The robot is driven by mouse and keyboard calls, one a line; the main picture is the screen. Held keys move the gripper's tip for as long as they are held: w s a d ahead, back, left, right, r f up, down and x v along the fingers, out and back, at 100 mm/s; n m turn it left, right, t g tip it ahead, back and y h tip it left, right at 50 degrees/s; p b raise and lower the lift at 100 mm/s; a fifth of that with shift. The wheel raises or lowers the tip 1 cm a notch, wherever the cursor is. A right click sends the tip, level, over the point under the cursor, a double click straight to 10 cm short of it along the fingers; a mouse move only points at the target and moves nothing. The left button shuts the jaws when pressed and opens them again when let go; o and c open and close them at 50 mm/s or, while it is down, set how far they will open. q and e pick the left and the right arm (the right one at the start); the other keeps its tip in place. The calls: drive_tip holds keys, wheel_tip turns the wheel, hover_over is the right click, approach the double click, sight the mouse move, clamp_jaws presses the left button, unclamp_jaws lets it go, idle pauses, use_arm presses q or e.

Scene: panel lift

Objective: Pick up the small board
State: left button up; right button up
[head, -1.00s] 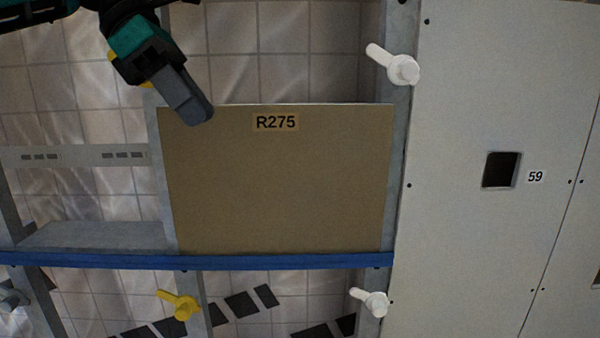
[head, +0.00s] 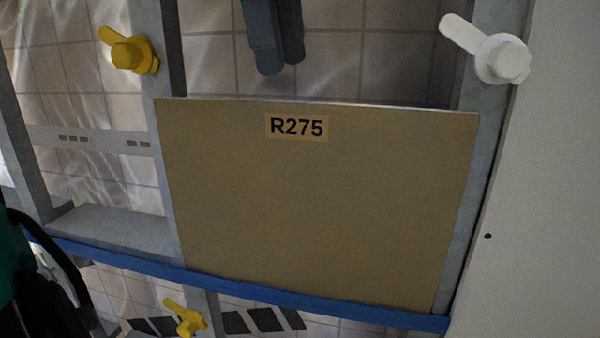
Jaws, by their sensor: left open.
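The small board (head: 315,210) is a brown panel with an "R275" label near its top edge. It stands upright on a blue ledge (head: 320,302), between two grey metal studs. My left gripper (head: 280,68) comes in from the top of the head view. Its two grey fingers point down, above the board's top edge and left of its middle. The fingers appear apart from the board, with nothing between them. My right gripper is not in view.
A yellow turn-latch (head: 130,54) sits on the left stud and a white one (head: 498,58) on the right stud. Another yellow latch (head: 187,318) is below the ledge. A large white panel (head: 560,180) covers the right side. Open frame with tiles behind lies above the board.

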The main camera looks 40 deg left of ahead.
sight(297, 102)
use_arm(q)
drive_tip(key=f, duration=0.2)
drive_tip(key=w+f, duration=0.1)
drive_tip(key=f, duration=0.2)
drive_tip(key=d+f, duration=0.1)
drive_tip(key=f, duration=0.2)
drive_tip(key=shift+w, duration=0.3)
drive_tip(key=shift+r, duration=0.1)
clamp_jaws()
drive_tip(key=shift+w+r, duration=0.1)
drive_tip(key=shift+r, duration=0.1)
idle(0.8)
